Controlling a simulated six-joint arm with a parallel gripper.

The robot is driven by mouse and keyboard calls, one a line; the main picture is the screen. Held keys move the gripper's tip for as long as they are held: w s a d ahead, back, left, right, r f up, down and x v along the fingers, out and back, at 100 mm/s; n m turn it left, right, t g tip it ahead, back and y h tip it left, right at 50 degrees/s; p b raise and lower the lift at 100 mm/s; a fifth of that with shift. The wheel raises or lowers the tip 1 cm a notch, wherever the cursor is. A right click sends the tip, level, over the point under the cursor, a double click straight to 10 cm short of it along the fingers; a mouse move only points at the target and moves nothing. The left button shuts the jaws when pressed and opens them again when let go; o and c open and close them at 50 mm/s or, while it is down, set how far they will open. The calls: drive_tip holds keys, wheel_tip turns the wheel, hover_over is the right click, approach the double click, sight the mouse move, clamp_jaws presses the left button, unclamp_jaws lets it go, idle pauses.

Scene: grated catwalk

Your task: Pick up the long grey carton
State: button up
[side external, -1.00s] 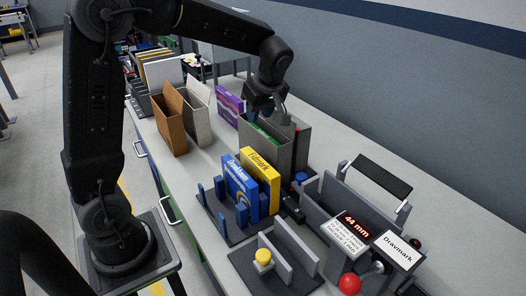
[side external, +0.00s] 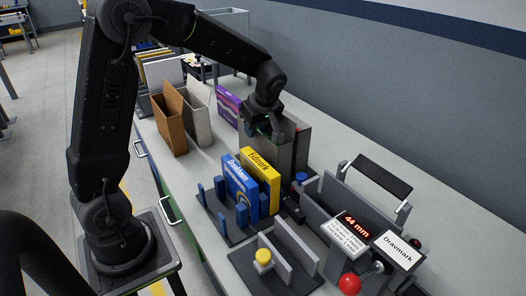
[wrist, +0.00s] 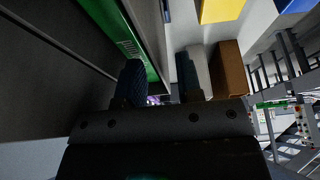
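A tall grey carton (side external: 266,159) stands upright on the bench behind the yellow and blue boxes. A darker grey upright panel (side external: 302,145) is beside it on the right. My gripper (side external: 262,138) is down at the carton's top, and its arm covers part of that top. In the wrist view my gripper (wrist: 160,80) is open, with two dark ribbed fingers apart. I cannot tell whether the fingers touch the carton.
A yellow box (side external: 262,168) and a blue box (side external: 238,186) stand in a blue-post rack in front. Brown (side external: 169,118) and pale grey (side external: 198,108) file boxes and a purple box (side external: 229,104) are farther back. A 44 mm display unit (side external: 357,224) stands at right.

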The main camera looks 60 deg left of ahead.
drive_tip(key=shift+f, duration=0.15)
clamp_jaws()
idle(0.4)
